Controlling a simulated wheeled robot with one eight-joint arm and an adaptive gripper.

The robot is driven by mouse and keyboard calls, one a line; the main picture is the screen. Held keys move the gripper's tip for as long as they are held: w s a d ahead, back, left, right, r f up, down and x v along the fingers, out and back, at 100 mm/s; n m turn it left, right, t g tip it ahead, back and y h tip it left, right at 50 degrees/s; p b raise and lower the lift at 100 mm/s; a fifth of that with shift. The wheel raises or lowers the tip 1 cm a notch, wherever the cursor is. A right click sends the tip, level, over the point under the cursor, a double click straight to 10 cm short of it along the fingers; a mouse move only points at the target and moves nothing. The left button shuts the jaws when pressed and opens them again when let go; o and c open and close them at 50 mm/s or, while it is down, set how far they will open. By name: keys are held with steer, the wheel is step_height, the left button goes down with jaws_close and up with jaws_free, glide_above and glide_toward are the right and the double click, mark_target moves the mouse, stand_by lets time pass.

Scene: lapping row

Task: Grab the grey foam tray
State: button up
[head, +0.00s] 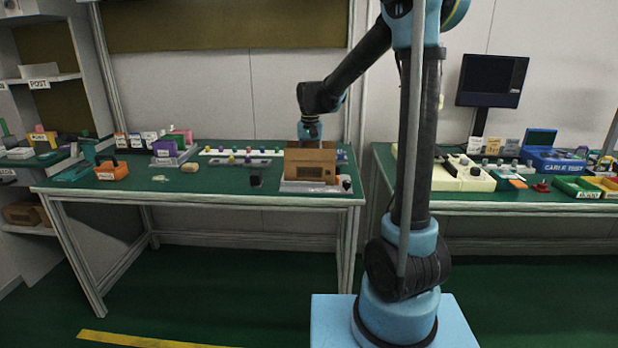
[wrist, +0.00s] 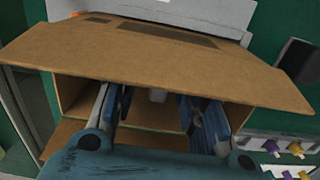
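My gripper (head: 310,132) points down over an open cardboard box (head: 312,164) at the right end of the green table. In the wrist view my gripper (wrist: 160,112) has its two blue fingers wide apart inside the mouth of the box (wrist: 150,52). A small pale patch shows between the fingers; I cannot tell what it is. A long grey tray (head: 262,161) with coloured pegs lies left of the box, apart from my gripper. I cannot tell whether this is the grey foam tray. The inside of the box is hidden in the head view.
The box stands on a light grey base (head: 297,187). A white strip with pegs (head: 215,151) lies behind the grey tray. The table's front middle is mostly clear.

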steer(key=shift+f, duration=0.15)
jaws_close()
